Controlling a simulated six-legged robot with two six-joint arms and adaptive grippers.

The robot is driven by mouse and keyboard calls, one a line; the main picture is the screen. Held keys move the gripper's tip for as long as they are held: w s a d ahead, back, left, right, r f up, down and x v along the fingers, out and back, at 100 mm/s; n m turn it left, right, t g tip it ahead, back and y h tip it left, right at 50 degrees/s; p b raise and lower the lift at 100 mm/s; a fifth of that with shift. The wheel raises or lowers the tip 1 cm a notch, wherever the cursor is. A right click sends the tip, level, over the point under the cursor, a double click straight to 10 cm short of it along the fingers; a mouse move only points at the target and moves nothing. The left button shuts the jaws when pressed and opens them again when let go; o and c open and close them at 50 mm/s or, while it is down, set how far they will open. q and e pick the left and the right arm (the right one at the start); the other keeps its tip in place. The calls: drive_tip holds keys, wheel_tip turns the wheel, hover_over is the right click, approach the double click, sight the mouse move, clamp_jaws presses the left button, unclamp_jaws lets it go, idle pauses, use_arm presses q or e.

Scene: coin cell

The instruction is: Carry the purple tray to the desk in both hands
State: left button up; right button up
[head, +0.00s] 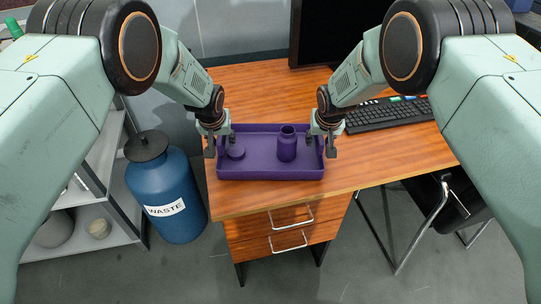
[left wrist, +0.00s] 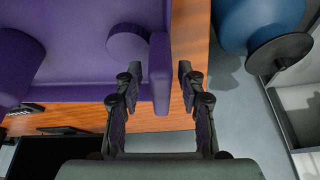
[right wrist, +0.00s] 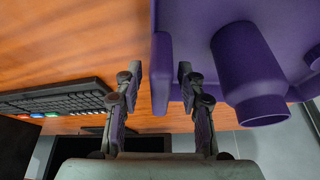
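The purple tray (head: 262,173) appears to rest on the wooden desk, near its front left part. It holds an upright purple jar (head: 287,148) and a low round purple piece (head: 236,152) at its left. My left gripper (head: 220,146) is at the tray's left wall. In the left wrist view its fingers (left wrist: 162,82) are apart, one on each side of the wall (left wrist: 160,70). My right gripper (head: 322,146) is at the right wall. In the right wrist view its fingers (right wrist: 160,82) are apart on both sides of the wall (right wrist: 161,65), with gaps showing.
The desk (head: 400,150) carries a black keyboard (head: 388,114) right of the tray and a dark monitor (head: 335,35) behind. A blue waste bin (head: 168,195) stands left of the desk, beside a grey shelf (head: 105,235). A black chair (head: 445,205) is at the right.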

drive_tip(key=shift+w+f, duration=0.1)
use_arm(q)
drive_tip(key=shift+r, duration=0.2)
drive_tip(key=v, duration=1)
drive_tip(key=shift+s+r, duration=0.1)
drive_tip(key=shift+r, duration=0.1)
use_arm(e)
drive_tip(key=v, duration=1)
drive_tip(key=shift+r, duration=0.35)
use_arm(q)
drive_tip(key=shift+s+r, duration=0.3)
drive_tip(key=shift+r, duration=0.25)
use_arm(e)
drive_tip(key=shift+v, duration=0.8)
use_arm(q)
drive_tip(key=shift+w, duration=0.1)
use_arm(e)
drive_tip(key=shift+f, duration=0.1)
